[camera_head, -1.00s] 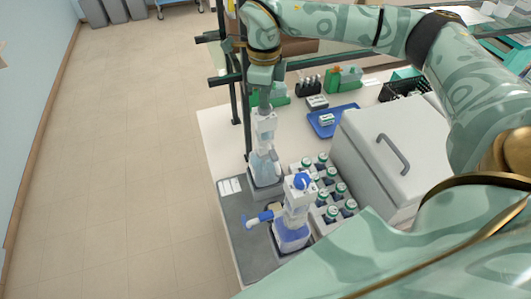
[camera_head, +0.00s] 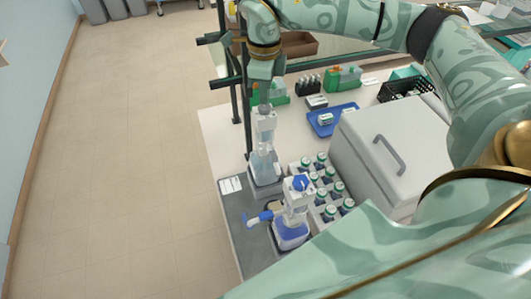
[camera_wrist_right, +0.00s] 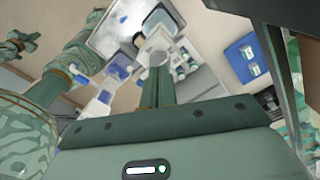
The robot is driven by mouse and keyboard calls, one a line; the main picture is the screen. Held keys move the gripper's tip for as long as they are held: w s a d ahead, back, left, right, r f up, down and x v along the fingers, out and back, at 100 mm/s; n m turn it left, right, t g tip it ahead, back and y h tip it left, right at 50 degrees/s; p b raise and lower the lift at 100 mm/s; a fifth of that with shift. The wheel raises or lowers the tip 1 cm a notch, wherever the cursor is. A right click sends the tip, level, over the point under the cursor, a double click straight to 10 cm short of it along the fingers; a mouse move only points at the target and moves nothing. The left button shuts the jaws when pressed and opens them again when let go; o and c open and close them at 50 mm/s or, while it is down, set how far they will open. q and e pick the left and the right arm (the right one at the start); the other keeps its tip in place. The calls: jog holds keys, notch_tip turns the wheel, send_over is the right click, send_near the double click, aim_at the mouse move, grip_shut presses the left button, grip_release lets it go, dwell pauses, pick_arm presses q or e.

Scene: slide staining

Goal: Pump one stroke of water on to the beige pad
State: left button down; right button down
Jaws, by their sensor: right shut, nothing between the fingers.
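Two pump dispensers stand at the left end of the bench. The farther one (camera_head: 263,167) is a clear bottle with a pale pump head. The nearer one (camera_head: 290,233) has a blue cap and a blue side spout. My right gripper (camera_head: 265,94) points down, shut and empty, at the top of the farther dispenser. Whether it touches the pump top is unclear. Its fingers also show in the right wrist view (camera_wrist_right: 158,62). The beige pad cannot be made out. My left gripper is outside the head view; a green jaw-like part at the wrist view's upper left may be it.
Several green-capped bottles (camera_head: 329,188) stand in a rack right of the dispensers. A white box with a handle (camera_head: 391,150) and a blue tray (camera_head: 334,120) are farther right. Dark posts (camera_head: 242,90) rise close left of my right gripper. Open floor lies left of the bench.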

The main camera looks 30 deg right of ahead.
notch_tip(320, 180, up, 5)
jog(key=p, duration=0.5)
jog(key=shift+r, duration=0.15)
